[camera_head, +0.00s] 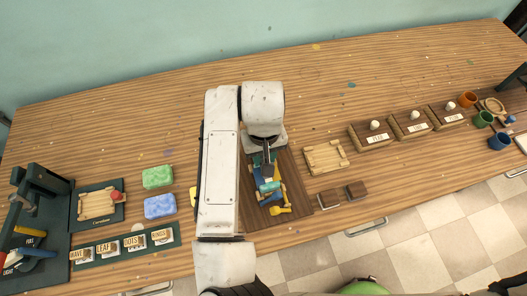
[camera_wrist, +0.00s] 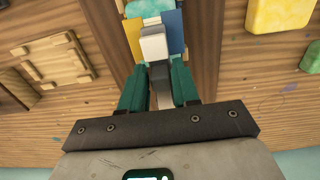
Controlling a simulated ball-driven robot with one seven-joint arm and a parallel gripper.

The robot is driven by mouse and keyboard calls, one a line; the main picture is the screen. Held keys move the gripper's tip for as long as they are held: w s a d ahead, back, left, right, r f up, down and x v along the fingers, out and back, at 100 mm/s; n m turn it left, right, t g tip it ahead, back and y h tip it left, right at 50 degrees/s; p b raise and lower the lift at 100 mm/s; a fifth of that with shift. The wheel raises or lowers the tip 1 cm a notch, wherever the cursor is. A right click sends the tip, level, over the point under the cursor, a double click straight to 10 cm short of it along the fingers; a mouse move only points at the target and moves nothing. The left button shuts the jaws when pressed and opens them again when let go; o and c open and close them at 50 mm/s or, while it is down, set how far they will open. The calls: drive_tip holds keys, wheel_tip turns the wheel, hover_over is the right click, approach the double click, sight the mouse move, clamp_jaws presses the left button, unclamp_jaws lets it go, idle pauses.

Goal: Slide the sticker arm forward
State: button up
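My gripper (camera_head: 266,158) points down over a dark brown board (camera_head: 296,207) at the middle of the table. A device with yellow, blue and teal parts (camera_head: 268,186) lies on this board, partly hidden by my arm; it may hold the sticker arm. In the wrist view my two dark teal fingers (camera_wrist: 159,88) are apart, on either side of a narrow grey piece with a pale block (camera_wrist: 154,44) at its far end. Whether they touch it is unclear. Blue (camera_wrist: 173,30) and yellow (camera_wrist: 133,38) plates flank the block, with a light teal part beyond.
A wooden frame (camera_head: 327,157) and small dark blocks (camera_head: 356,189) lie right of the board. Green (camera_head: 157,177) and blue (camera_head: 160,206) sponges lie left. Labelled trays (camera_head: 411,125) and cups (camera_head: 499,140) stand farther right, a dark green stand (camera_head: 40,187) at far left.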

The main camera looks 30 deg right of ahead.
drive_tip(key=o, duration=0.3)
wheel_tip(320, 180, up, 11)
drive_tip(key=shift+b, duration=0.35)
drive_tip(key=shift+f, duration=0.1)
idle(0.6)
